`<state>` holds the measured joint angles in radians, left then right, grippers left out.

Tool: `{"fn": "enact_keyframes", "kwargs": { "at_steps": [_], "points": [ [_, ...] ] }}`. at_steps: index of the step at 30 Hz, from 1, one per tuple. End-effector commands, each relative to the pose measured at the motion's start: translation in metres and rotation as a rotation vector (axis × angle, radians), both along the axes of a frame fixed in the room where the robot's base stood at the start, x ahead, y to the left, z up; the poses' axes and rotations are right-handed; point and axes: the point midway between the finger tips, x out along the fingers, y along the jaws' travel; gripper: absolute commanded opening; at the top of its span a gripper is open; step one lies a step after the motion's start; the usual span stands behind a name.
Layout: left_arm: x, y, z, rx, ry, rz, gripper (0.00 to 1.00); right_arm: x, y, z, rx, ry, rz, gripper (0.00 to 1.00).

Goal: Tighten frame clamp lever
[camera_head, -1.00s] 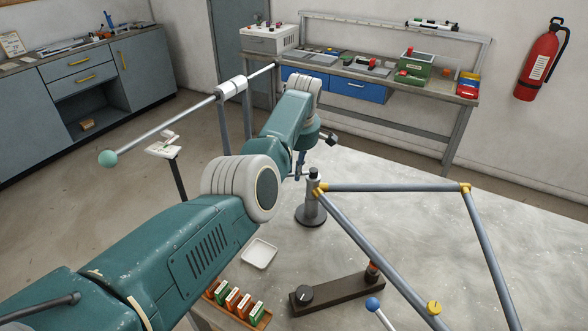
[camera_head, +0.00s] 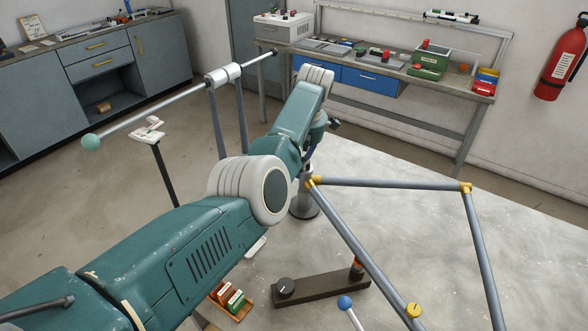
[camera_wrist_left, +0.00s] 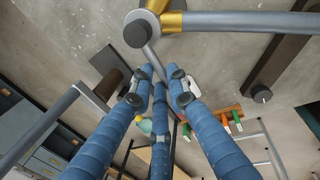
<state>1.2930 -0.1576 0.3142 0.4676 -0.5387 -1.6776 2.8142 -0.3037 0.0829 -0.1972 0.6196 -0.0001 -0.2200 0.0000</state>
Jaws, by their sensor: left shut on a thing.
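The grey tubular frame (camera_head: 390,184) has yellow corner fittings and stands on the pale table. In the left wrist view, the round clamp head (camera_wrist_left: 139,29) sits beside the yellow corner fitting (camera_wrist_left: 171,21). A grey lever (camera_wrist_left: 152,58) runs from the head down between my blue fingers. My left gripper (camera_wrist_left: 158,84) is shut on this lever. In the head view that gripper is mostly hidden behind my arm. My right gripper is not in view.
A dark bar with a knob (camera_head: 320,287) and a blue-ball stick (camera_head: 346,303) are near the table's front. A rack of orange and green blocks (camera_head: 231,297) lies beside my arm. A long rod (camera_head: 165,108) on a stand is at left. The right tabletop is clear.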

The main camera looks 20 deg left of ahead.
Motion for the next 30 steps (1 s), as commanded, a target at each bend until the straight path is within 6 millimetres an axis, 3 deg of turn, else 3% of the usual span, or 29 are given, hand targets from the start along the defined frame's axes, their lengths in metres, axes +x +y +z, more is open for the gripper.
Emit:
{"fn": "enact_keyframes", "kwargs": {
  "at_steps": [5,16,17,20,30],
  "points": [
    [0.002,-0.002,0.001,-0.004,-0.007,0.021,0.0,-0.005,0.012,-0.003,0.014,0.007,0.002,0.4],
    [0.002,-0.002,0.002,-0.004,-0.008,0.024,0.0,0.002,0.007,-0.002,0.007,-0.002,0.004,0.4],
    [0.002,-0.002,0.002,-0.004,-0.008,0.024,0.17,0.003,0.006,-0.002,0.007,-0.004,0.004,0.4],
    [0.002,-0.002,0.002,-0.004,-0.007,0.023,0.34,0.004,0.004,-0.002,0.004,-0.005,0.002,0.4],
    [0.002,-0.002,0.004,-0.003,-0.005,0.022,0.34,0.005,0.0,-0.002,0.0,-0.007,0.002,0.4]
  ]
}}
